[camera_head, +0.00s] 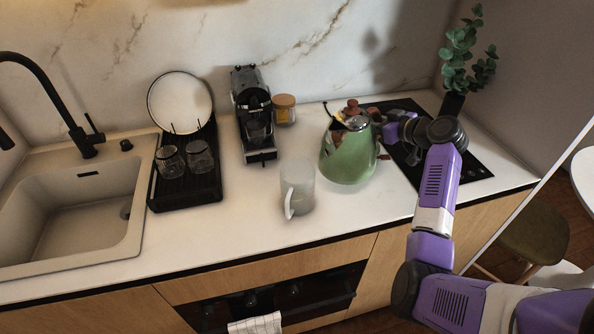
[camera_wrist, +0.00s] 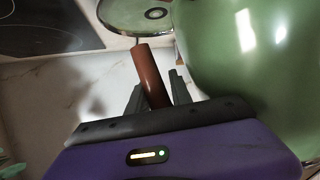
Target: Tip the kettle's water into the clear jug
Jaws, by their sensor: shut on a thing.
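The green kettle (camera_head: 348,158) has a brown knob and a metal lid, and looks roughly upright, with its spout towards the left. In the wrist view its glossy green body (camera_wrist: 245,70) fills the right side. My gripper (camera_head: 385,130) is at the kettle's right side. In the wrist view my gripper (camera_wrist: 156,92) is shut on the brown handle (camera_wrist: 148,72), with a finger on each side. I cannot tell whether the kettle's base touches the counter. The clear jug (camera_head: 298,183) stands upright on the counter, left of and nearer than the kettle, apart from it.
A black cooktop (camera_head: 455,165) lies behind and right of the kettle. A coffee machine (camera_head: 254,115) and a wooden-lidded jar (camera_head: 284,110) stand behind the jug. A black rack (camera_head: 187,190) holds glasses and a plate. The sink (camera_head: 70,215) is far left. Counter around the jug is clear.

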